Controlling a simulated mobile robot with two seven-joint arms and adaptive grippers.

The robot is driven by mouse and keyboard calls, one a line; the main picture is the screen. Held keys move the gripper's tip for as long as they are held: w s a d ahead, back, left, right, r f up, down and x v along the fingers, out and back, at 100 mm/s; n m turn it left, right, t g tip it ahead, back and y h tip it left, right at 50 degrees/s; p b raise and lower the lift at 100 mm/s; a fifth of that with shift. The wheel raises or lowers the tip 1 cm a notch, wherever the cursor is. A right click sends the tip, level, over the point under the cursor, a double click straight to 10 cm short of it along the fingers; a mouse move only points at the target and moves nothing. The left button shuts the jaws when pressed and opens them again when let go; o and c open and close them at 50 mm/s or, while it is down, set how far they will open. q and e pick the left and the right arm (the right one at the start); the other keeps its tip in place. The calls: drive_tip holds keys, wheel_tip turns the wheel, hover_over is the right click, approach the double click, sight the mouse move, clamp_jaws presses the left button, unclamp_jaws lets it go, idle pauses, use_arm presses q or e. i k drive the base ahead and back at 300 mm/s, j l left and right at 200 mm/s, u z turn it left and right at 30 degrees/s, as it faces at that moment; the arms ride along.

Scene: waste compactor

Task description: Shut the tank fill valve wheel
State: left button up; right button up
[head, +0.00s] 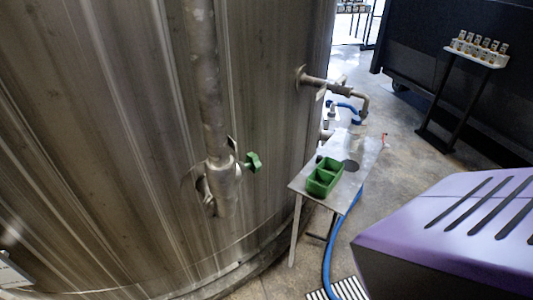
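A green valve wheel (253,163) sits on the right side of a metal valve body (222,185) at the lower end of a vertical pipe (203,80). The pipe runs down the front of a large, brownish metal tank (110,130). How far the wheel is turned cannot be told. Neither of my grippers shows in the head view, and nothing touches the wheel.
A metal table (345,190) with a green divided container (323,177) stands right of the wheel. A blue hose (330,255) runs down beside it to a floor grate (340,290). A bent pipe (345,90) juts from the tank. A sample stand (475,50) is further back.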

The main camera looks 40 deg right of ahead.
sight(252, 162)
drive_tip(key=l+u, duration=0.1)
drive_tip(key=l, duration=0.6)
drive_tip(key=k+l+u, duration=0.15)
drive_tip(key=l, duration=0.6)
drive_tip(key=l+u, duration=0.1)
drive_tip(key=l, duration=0.6)
drive_tip(key=k, duration=0.05)
